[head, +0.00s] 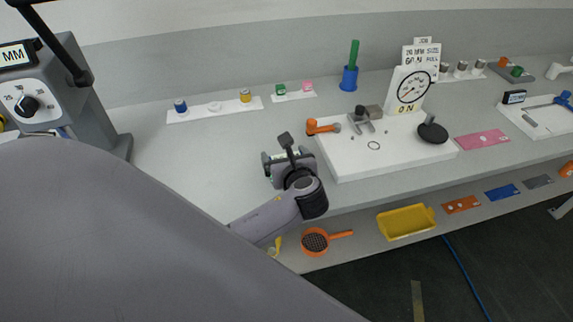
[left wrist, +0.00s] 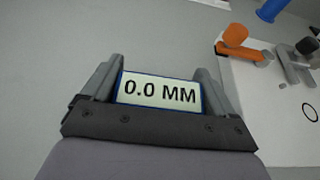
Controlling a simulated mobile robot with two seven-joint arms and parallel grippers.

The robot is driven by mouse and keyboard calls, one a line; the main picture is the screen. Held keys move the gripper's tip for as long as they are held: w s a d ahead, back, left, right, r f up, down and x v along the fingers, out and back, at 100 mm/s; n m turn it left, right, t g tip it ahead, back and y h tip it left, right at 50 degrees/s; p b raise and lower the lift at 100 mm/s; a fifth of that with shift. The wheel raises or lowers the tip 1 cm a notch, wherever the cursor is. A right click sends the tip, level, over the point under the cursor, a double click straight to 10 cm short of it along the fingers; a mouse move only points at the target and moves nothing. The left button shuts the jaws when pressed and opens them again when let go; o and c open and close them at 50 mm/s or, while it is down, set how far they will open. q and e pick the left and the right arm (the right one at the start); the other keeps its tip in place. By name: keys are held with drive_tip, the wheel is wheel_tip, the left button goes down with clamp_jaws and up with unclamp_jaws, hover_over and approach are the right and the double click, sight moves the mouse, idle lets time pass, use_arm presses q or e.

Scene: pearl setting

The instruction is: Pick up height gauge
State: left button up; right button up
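My left gripper (head: 288,168) is over the grey bench, left of the white board. In the left wrist view, a blue-edged display reading "0.0 MM", apparently the height gauge (left wrist: 160,92), sits between the fingers of my left gripper (left wrist: 160,85). The fingers press against both of its sides. In the head view only a little of its pale face shows between the fingers, and a dark upright part (head: 286,141) rises above them. The gauge's lower part is hidden, so I cannot tell whether it touches the bench. My right gripper is not in view.
The white board (head: 345,165) carries an orange-handled clamp (head: 322,127), a dial sign (head: 411,89) and a black round piece (head: 433,130). A green-handled tool in a blue holder (head: 349,77) stands behind. A yellow tray (head: 406,221) is on the lower shelf. The bench left of the gripper is clear.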

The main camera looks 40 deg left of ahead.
use_arm(q)
drive_tip(key=shift+r, duration=0.1)
drive_tip(key=shift+c, duration=0.2)
wheel_tip(320, 180, up, 20)
drive_tip(key=p, duration=0.2)
drive_tip(key=s+d+f+m+t+h, duration=0.4)
drive_tip(key=s+d+f+m+h, duration=0.2)
drive_tip(key=d+m+h, duration=0.3)
drive_tip(key=shift+s+d+f+m+t+h, duration=0.3)
drive_tip(key=shift+s+d+f+m+h, duration=0.1)
drive_tip(key=shift+s+d+h, duration=0.35)
drive_tip(key=shift+s+a, duration=0.2)
drive_tip(key=shift+a, duration=0.05)
